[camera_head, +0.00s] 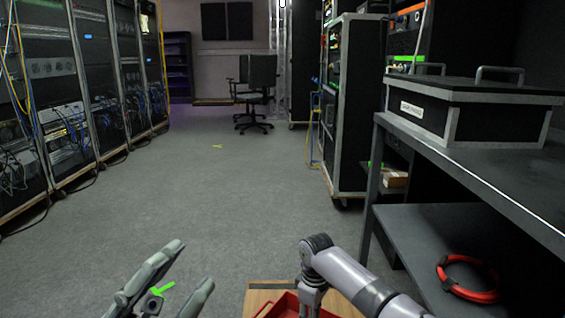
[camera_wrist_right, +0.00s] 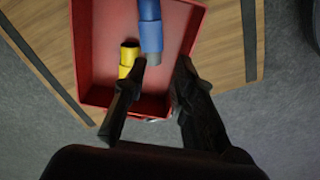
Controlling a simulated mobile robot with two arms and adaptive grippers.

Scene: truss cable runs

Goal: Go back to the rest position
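My left gripper (camera_head: 193,266) is at the bottom of the head view, fingers spread apart. A small bright green piece (camera_head: 163,294) shows between its fingers; I cannot tell whether it touches them. My right gripper (camera_wrist_right: 163,62) is open in the right wrist view, pointing over a red tray (camera_wrist_right: 88,70). A blue cylinder-like piece (camera_wrist_right: 150,32) and a yellow piece (camera_wrist_right: 127,56) lie in the tray. The blue piece's grey end shows near the gap between the fingertips, apparently below them. In the head view, my right arm hides most of the tray (camera_head: 277,306).
The tray is on a wooden surface (camera_head: 258,299). A dark bench (camera_head: 480,160) at right bears a black case (camera_head: 470,97); a red cable coil (camera_head: 466,290) lies on its lower shelf. Racks (camera_head: 60,90) line the left. The carpet (camera_head: 200,190) is mostly clear towards an office chair (camera_head: 254,92).

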